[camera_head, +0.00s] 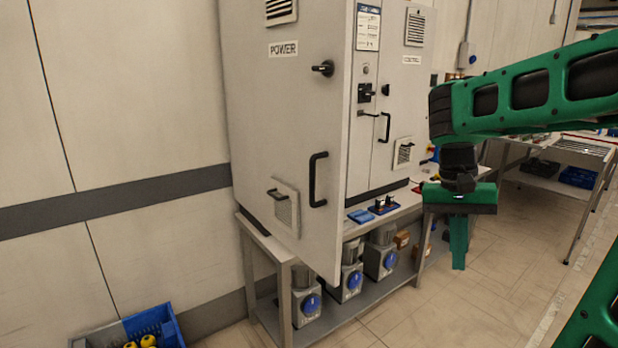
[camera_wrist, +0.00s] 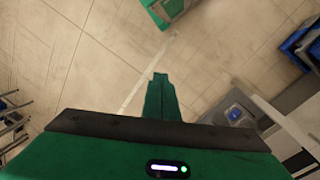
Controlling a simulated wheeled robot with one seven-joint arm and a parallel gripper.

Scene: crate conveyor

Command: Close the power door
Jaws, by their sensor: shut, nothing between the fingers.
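The power door (camera_head: 300,140) is the large pale grey panel labelled POWER on the left of the cabinet in the head view. It stands open, with its free right edge swung out past the bench front. It has a black bar handle (camera_head: 318,180) near that edge and a black knob-like latch (camera_head: 323,68) higher up. The cabinet interior behind it is hidden. My gripper (camera_head: 459,245) is shut and empty, pointing down, to the right of the door and apart from it. Its closed fingers also show in the wrist view (camera_wrist: 160,88); the door is not clearly identifiable there.
The control door (camera_head: 400,90) beside it looks shut. The bench (camera_head: 285,256) under the cabinet carries small blue items, with grey blue-fronted units below. A blue crate (camera_head: 172,322) sits on the floor at lower left. A cart (camera_head: 590,170) stands right. Floor between is clear.

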